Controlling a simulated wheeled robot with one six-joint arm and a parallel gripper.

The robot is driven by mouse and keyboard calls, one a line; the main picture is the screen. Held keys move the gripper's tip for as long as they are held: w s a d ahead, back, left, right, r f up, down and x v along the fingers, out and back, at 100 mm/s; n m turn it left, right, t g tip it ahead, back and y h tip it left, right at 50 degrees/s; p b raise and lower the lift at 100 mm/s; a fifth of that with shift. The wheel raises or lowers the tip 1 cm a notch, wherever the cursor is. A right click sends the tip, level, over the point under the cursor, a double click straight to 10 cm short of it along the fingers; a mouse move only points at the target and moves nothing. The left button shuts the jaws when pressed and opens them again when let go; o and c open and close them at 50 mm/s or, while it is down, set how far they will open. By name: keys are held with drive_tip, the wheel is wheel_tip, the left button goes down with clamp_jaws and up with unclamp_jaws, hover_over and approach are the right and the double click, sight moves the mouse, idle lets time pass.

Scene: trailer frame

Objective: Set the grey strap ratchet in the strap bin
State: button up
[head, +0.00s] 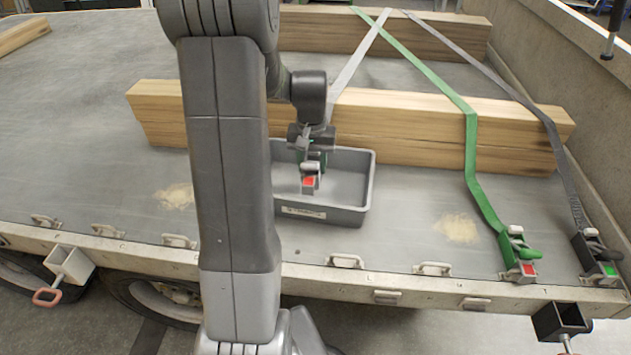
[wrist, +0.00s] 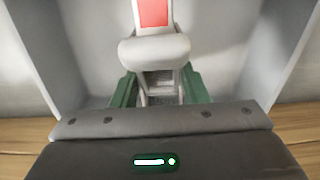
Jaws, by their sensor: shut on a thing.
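The grey strap ratchet (head: 310,184), with a light grey handle and a red patch, is in my gripper (head: 313,160). The wrist view shows the ratchet (wrist: 155,50) upright in the picture between the green finger pads. The gripper is shut on it and points down into the strap bin (head: 368,190), a grey open tray with a pale label on its front. The ratchet is over the bin's left half, inside its outline. I cannot tell whether it touches the bin floor. The bin walls (wrist: 290,70) show on both sides in the wrist view.
Timber beams (head: 430,130) lie just behind the bin. A green strap ratchet (head: 520,262) and a dark ratchet with a green patch (head: 598,258) sit at the right front edge. A pale grey strap (head: 358,60) crosses the beams behind my arm.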

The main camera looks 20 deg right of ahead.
drive_tip(key=shift+f, duration=2.5)
drive_tip(key=shift+f+b, duration=0.1)
drive_tip(key=shift+b, duration=0.25)
drive_tip(key=o, duration=1.2)
wheel_tip(320, 180, up, 12)
drive_tip(key=shift+r+p, duration=0.15)
drive_tip(key=shift+p, duration=0.7)
